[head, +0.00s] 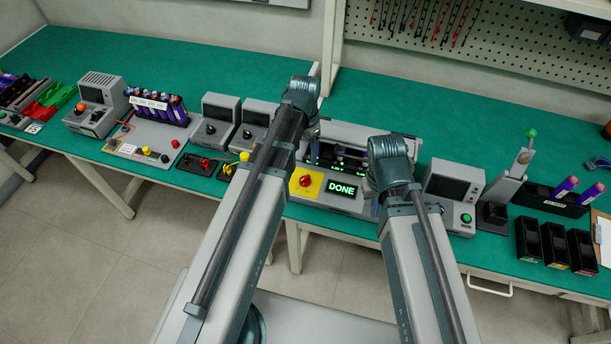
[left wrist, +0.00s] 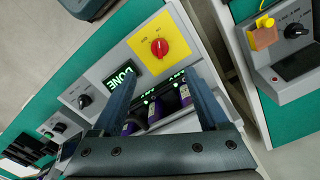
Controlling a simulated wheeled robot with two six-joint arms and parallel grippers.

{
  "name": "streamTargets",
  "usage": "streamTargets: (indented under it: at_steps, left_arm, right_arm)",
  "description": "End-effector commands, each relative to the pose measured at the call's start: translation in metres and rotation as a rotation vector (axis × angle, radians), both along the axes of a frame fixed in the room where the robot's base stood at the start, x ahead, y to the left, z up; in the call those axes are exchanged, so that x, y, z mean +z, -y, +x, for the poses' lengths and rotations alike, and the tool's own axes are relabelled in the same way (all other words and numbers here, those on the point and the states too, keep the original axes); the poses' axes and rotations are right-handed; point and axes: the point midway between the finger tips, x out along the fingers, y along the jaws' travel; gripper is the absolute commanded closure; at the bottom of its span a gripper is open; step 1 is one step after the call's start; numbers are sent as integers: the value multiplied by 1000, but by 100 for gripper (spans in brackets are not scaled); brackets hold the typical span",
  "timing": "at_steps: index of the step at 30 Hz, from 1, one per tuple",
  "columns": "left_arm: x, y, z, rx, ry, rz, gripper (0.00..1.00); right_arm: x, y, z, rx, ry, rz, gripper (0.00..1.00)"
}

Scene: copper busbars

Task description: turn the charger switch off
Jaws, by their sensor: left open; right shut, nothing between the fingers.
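The charger (head: 339,206) stands on the green bench, with a lit green DONE display (head: 341,189). Its switch is a red knob (head: 306,181) on a yellow plate (head: 297,190). In the left wrist view the knob (left wrist: 159,47) sits on the plate (left wrist: 173,34), beyond my fingertips. I cannot read its setting. My left gripper (left wrist: 160,82) is open and empty above the charger, its fingers either side of the purple cells (left wrist: 153,112), apart from the knob. In the head view my left arm hides its fingers. My right arm reaches to the charger's right side; its gripper is hidden.
A grey unit with a green button (head: 466,218) stands right of the charger. A yellow-topped switch unit (head: 244,157) stands to its left. Black bins (head: 541,245) line the right front edge. Behind the charger the green bench (head: 455,120) is partly clear.

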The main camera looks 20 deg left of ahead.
Motion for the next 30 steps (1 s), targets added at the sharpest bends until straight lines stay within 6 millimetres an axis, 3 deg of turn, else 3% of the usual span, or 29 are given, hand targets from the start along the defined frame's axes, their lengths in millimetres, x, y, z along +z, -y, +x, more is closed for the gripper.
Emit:
streamTargets:
  at_steps: [24,30]
  left_arm:
    - [-114,0,0,0,0,0,23]
    - [-129,0,0,0,0,0,23]
  right_arm:
    - [-114,0,0,0,0,0,100]
    - [-129,0,0,0,0,0,100]
